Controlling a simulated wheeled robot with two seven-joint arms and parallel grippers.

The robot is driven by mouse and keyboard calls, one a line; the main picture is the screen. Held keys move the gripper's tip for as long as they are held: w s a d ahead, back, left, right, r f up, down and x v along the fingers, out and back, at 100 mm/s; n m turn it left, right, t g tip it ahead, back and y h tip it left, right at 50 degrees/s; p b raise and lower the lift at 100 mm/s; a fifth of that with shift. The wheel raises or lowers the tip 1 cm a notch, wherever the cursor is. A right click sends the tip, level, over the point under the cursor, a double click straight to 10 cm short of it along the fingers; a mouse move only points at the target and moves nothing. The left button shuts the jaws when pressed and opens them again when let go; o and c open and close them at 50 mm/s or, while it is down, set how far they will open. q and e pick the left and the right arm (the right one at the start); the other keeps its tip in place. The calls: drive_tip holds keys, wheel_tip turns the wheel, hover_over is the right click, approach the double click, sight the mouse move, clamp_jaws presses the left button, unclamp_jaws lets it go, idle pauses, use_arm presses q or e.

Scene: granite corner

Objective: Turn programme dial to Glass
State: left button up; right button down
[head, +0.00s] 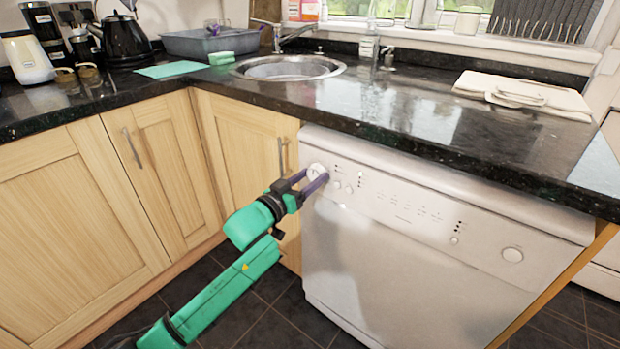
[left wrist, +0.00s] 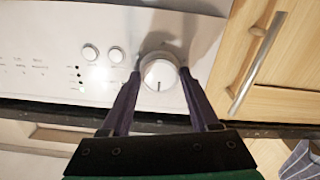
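The programme dial (head: 316,171) is a round white knob at the upper left of the dishwasher's (head: 400,250) front panel. It also shows in the left wrist view (left wrist: 160,74), with a short dark mark near its lower edge. My left gripper (head: 322,180) is at the dial, its two purple fingers (left wrist: 158,77) spread on either side of it. The fingertips are very near the dial's sides; I cannot tell whether they touch it. The programme labels are too small to read. My right gripper is in neither view.
Two small round buttons (left wrist: 103,54) sit beside the dial. The black granite worktop (head: 400,110) overhangs the panel. A wooden cupboard door (head: 245,165) with a metal handle (head: 282,155) stands close left of the dishwasher. The tiled floor in front is clear.

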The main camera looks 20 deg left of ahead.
use_arm(q)
drive_tip(key=c, duration=0.7)
drive_tip(key=shift+c, duration=0.2)
drive_tip(key=shift+m+p, duration=0.4)
drive_tip(key=shift+m, duration=0.1)
drive_tip(key=shift+r+m+p, duration=0.1)
drive_tip(key=shift+m+p, duration=0.5)
drive_tip(key=shift+m, duration=0.5)
drive_tip(key=shift+m+p, duration=0.35)
drive_tip(key=shift+m, duration=0.55)
drive_tip(key=m, duration=0.2)
drive_tip(key=shift+d+m+p, duration=0.1)
drive_tip(key=shift+m+p, duration=0.2)
drive_tip(key=shift+p, duration=0.05)
drive_tip(key=shift+f+m, duration=0.2)
drive_tip(key=shift+m, duration=2)
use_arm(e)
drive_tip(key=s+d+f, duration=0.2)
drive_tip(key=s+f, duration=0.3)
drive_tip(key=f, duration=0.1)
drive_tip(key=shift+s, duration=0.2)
use_arm(q)
drive_tip(key=shift+s, duration=0.1)
